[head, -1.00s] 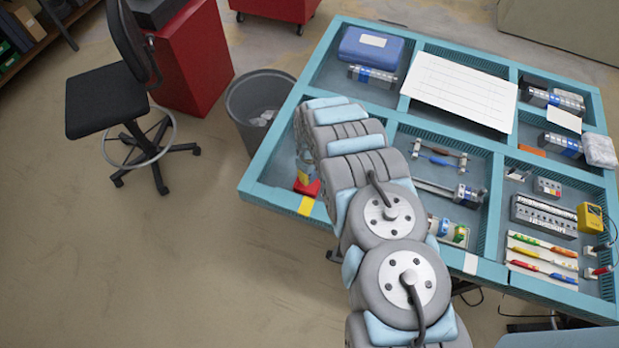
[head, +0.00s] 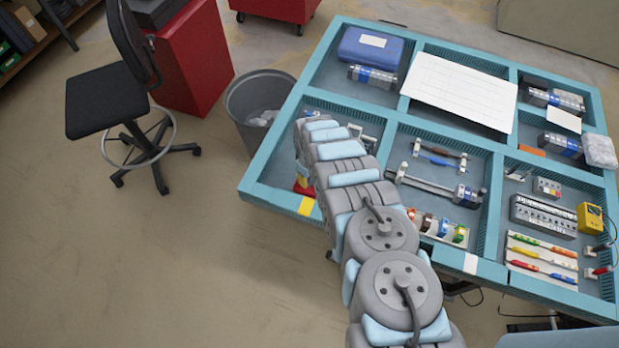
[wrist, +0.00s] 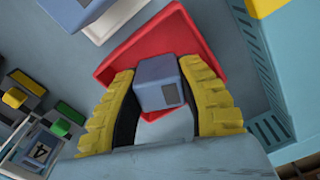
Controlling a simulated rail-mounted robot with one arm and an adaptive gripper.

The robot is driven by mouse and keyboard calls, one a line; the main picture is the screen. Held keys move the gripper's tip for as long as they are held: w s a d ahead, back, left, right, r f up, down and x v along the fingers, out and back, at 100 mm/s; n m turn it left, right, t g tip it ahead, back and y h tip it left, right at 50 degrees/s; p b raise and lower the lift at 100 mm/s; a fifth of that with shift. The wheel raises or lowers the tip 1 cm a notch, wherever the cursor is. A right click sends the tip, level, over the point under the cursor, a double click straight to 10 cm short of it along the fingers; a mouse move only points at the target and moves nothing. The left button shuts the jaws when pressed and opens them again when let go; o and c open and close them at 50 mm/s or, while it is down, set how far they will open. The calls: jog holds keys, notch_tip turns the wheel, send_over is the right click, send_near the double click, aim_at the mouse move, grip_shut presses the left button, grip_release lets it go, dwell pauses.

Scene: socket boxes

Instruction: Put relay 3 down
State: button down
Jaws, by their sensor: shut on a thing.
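In the wrist view my gripper (wrist: 158,82), with ribbed yellow fingers, is shut on a small blue-grey block, taken as relay 3 (wrist: 156,97). No number shows on its visible faces. The block is over a red tray (wrist: 112,62), between the fingers; I cannot tell whether it touches the tray. In the head view a bit of the red tray (head: 303,188) shows beside my arm, which hides my gripper and the block. Another blue-grey block (wrist: 76,12) sits by a white tray at the top of the wrist view.
A holder marked 4 (wrist: 40,148) and green and yellow pieces (wrist: 60,127) lie at left in the wrist view. The blue bench (head: 262,157) has raised compartment walls. Coloured rings (head: 443,227) stand right of my arm.

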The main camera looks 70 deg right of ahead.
jog(key=shift+f, duration=0.15)
jog(key=shift+f, duration=0.1)
jog(key=c, duration=1)
grip_release()
jog(key=shift+c, duration=0.2)
jog(key=shift+r, duration=1.3)
jog(key=shift+a+r+b, duration=0.1)
jog(key=shift+r+b, duration=0.5)
jog(key=shift+r, duration=4.3)
